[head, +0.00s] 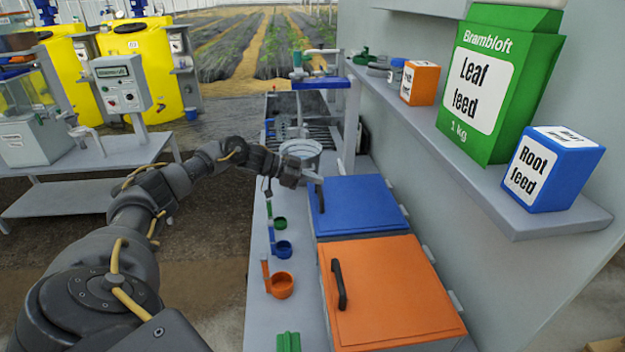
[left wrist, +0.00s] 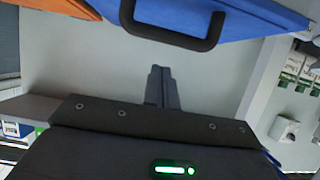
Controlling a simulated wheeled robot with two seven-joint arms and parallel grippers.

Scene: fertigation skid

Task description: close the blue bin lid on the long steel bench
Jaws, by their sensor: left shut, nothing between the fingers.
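The blue bin lid (head: 362,205) lies about flat on its bin on the long steel bench (head: 258,318), just beyond the orange lid, and looks down. In the left wrist view the blue lid (left wrist: 245,22) fills the top, with its dark handle (left wrist: 172,32) along the near edge. My left gripper (head: 312,181) is at the far left corner of the blue lid. Its shut, empty fingers (left wrist: 161,72) point toward the handle, with a gap in the picture. Whether they touch the lid is unclear. My right gripper is not in view.
An orange lid (head: 388,290) with a dark handle sits nearer. A wall shelf (head: 470,185) holding boxes overhangs on the right. A clear bucket (head: 300,150) stands beyond the gripper.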

